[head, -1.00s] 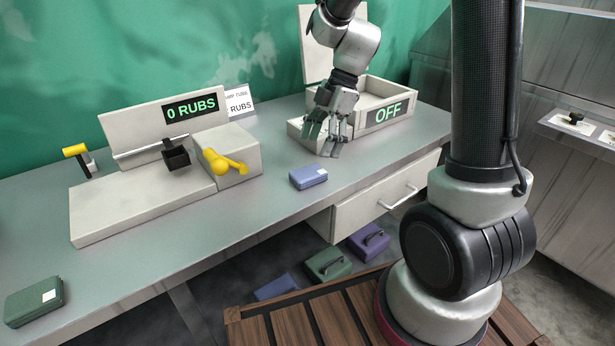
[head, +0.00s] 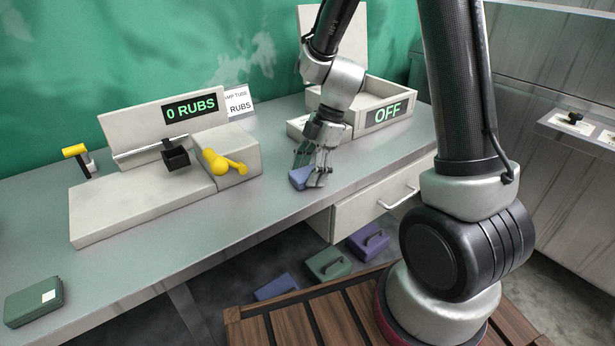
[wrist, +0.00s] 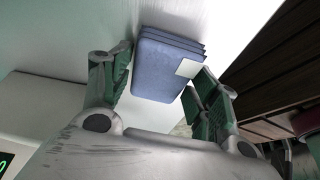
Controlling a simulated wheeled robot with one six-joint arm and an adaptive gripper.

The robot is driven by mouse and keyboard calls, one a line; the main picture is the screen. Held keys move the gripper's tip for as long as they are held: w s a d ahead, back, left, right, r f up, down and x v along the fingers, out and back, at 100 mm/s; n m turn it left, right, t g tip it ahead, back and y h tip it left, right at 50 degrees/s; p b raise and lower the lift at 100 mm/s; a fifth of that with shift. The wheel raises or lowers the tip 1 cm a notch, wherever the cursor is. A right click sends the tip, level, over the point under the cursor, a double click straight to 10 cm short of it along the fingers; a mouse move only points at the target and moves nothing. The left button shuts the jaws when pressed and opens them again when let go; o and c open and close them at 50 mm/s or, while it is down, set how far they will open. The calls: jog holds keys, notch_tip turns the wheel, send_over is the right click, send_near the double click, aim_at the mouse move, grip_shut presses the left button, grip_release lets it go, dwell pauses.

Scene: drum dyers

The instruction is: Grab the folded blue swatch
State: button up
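The folded blue swatch (head: 300,177) lies on the grey bench near its front edge, in the head view partly hidden by my gripper (head: 312,178). In the wrist view the swatch (wrist: 168,65) shows as a stack of blue layers with a small white label. My gripper (wrist: 160,88) is open, its green-padded fingers on either side of the swatch's near part. The left finger is close to the swatch's left side and the right finger is by the label. I cannot tell whether either finger touches it.
A rub tester (head: 140,205) reading "0 RUBS" with yellow handles stands to the left. A box marked "OFF" (head: 384,117) stands behind my gripper. A green folded swatch (head: 33,302) lies far left. Cases (head: 328,264) sit below the bench. The bench front (head: 225,225) is clear.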

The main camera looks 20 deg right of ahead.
jog(key=c, duration=0.5)
jog(key=shift+o, duration=0.2)
jog(key=shift+r, duration=0.1)
